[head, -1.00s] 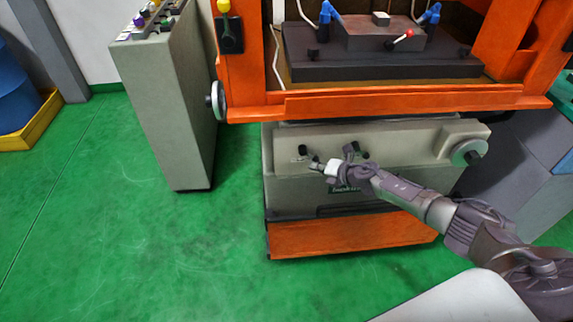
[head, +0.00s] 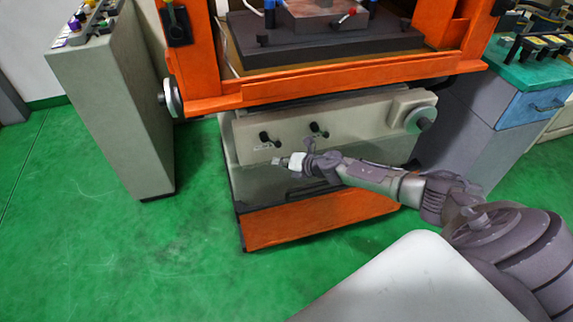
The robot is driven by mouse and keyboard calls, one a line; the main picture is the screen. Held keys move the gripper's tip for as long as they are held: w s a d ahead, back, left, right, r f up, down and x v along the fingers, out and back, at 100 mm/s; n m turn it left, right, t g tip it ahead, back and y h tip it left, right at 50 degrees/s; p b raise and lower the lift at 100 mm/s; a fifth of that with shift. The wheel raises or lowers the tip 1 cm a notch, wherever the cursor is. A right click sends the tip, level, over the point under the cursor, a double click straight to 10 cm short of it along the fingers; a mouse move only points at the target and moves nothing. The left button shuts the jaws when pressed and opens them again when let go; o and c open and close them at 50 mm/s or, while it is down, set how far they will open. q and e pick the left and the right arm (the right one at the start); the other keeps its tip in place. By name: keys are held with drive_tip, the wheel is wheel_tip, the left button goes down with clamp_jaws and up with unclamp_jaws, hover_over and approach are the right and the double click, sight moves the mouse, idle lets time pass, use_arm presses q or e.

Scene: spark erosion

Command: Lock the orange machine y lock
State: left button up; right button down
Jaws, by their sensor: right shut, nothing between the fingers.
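The orange machine (head: 335,89) stands ahead, with a beige lower front panel (head: 365,118). Two small black levers are on that panel: a left lever (head: 267,138) and a right lever (head: 318,130). Their labels are too small to read, so I cannot tell which is the y lock. My right gripper (head: 278,161) comes in from the right and is shut and empty. In the picture its tip is just below the left lever and looks apart from it. My left gripper is not in view.
A handwheel (head: 420,120) is at the panel's right end and another (head: 171,97) at the machine's left. A grey control cabinet (head: 112,105) stands at left. A workbench (head: 535,72) is at right. The green floor (head: 110,250) is clear at front left.

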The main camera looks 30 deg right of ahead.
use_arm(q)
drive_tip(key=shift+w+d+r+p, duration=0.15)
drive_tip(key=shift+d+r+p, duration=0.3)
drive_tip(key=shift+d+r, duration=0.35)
use_arm(e)
drive_tip(key=v, duration=0.6)
drive_tip(key=shift+s+r, duration=0.25)
drive_tip(key=shift+r, duration=0.1)
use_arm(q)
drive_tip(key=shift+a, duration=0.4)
